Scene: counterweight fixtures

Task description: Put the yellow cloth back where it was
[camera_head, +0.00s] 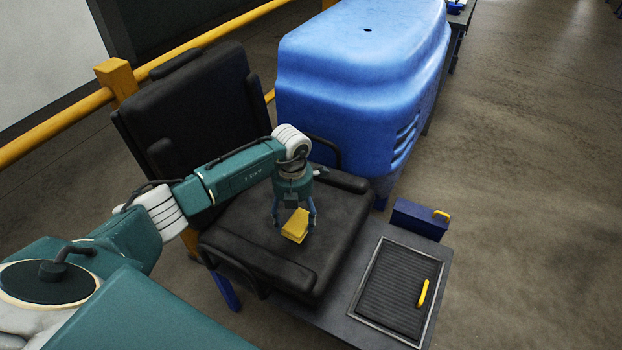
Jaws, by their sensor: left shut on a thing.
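The yellow cloth (295,226) looks like a small folded block. My left gripper (294,228) points down and is shut on the cloth, with a finger at each side of it. Gripper and cloth are over the black seat (262,226) of a chair. I cannot tell whether the cloth touches the seat or is held just above it. My right gripper is not in the head view.
A large blue housing (360,60) stands behind the seat. To the right are a ribbed dark panel (392,290) with a yellow handle (423,293) and a small blue box (418,218). The chair's armrests flank the seat. Open floor lies at the right.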

